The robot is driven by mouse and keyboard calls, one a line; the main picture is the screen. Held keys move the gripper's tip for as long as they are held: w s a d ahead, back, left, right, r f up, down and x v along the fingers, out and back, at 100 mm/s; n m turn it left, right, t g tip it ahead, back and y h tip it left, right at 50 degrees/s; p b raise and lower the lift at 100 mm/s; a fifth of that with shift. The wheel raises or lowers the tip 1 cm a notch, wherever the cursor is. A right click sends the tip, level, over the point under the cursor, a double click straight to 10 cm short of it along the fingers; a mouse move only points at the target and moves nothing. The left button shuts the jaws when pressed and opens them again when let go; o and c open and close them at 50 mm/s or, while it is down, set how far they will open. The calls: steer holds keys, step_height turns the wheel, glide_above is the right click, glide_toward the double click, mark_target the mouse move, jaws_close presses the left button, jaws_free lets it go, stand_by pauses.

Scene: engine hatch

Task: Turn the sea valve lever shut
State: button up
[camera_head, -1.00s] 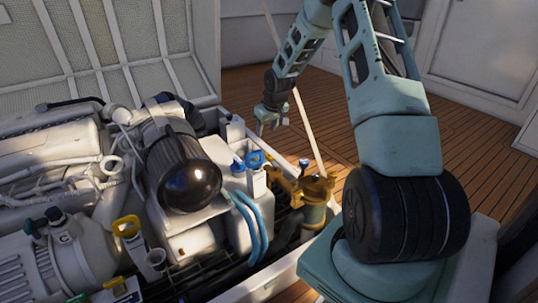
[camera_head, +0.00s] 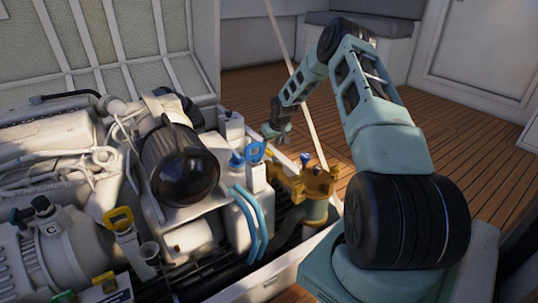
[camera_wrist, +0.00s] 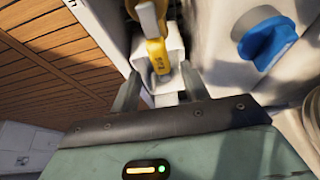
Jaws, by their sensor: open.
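The sea valve lever appears in the wrist view as a yellow handle (camera_wrist: 158,55) with small dark markings, pointing toward my gripper (camera_wrist: 160,90). My gripper's two fingers are open, one on each side below the handle's end; contact with it is not visible. In the head view, a small yellow piece (camera_head: 273,153), probably the same lever, shows beside the brass fitting (camera_head: 312,180). There, my gripper (camera_head: 276,134) hangs just above and behind it, its fingers too small to make out clearly.
A blue knob (camera_wrist: 268,42) on a white container is right of the fingers in the wrist view. The head view shows the white engine (camera_head: 55,140), a black cylinder (camera_head: 180,165), blue hoses (camera_head: 247,225) and the hatch rim (camera_head: 270,280). Wooden deck (camera_head: 460,165) lies open to the right.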

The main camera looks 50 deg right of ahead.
mark_target(269, 149)
steer(key=b+x, duration=0.1)
steer(key=x, duration=0.3)
steer(key=shift+w, duration=0.1)
steer(key=shift+c, duration=0.3)
jaws_close()
